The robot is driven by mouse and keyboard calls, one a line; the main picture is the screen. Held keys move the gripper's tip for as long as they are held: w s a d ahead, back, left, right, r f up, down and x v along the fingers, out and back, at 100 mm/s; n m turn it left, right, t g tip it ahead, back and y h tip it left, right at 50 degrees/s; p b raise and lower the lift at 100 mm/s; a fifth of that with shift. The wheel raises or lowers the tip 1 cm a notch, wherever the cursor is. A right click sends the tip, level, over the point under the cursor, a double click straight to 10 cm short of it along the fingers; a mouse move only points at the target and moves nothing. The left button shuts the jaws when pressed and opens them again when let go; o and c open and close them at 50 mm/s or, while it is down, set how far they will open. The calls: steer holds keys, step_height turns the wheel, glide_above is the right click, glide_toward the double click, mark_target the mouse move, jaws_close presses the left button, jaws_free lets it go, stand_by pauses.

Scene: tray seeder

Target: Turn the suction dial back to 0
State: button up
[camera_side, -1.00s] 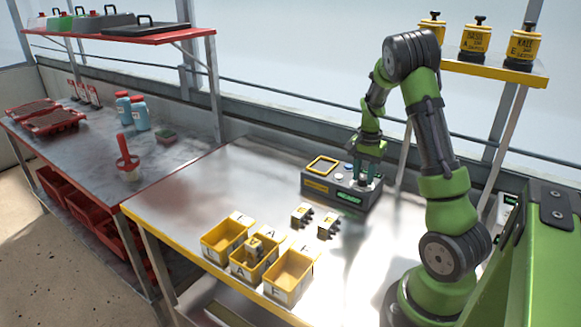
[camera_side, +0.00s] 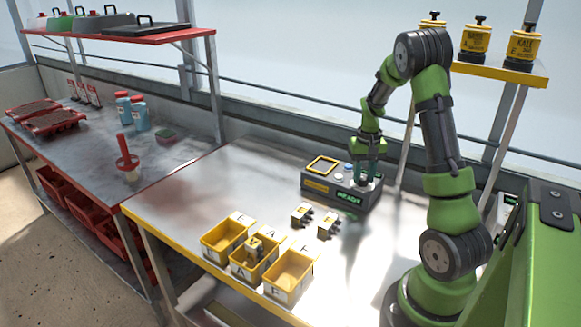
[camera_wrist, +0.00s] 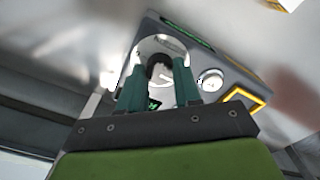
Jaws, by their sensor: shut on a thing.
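The suction dial shows in the wrist view as a black knob (camera_wrist: 159,66) on a pale round plate (camera_wrist: 148,45). It sits at one end of a grey control box (camera_side: 335,198) with a lit green display (camera_side: 349,197). My gripper (camera_wrist: 157,80) points down over the dial, its two green fingers on either side of the knob and shut on it. In the side view my gripper (camera_side: 368,179) is at the box's right end and its fingers hide most of the dial. The dial's setting cannot be read.
A round white gauge (camera_wrist: 212,80) and a yellow-framed panel (camera_side: 323,165) are on the box beside the dial. Two small blocks (camera_side: 302,214) and several yellow bins (camera_side: 288,275) stand in front. Bare metal bench lies around the box. A shelf with yellow canisters (camera_side: 476,38) is behind my arm.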

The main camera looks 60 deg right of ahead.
mark_target(363, 177)
stand_by(0.5)
steer(key=o, duration=1)
steer(key=shift+o, duration=0.2)
steer(key=shift+r, duration=0.15)
steer(key=shift+r, duration=0.3)
step_height(363, 177, up, 3)
steer(key=shift+r, duration=0.1)
steer(key=s+a, duration=1)
steer(key=a, duration=0.2)
steer(key=shift+s+r, duration=0.3)
steer(key=shift+r, duration=0.15)
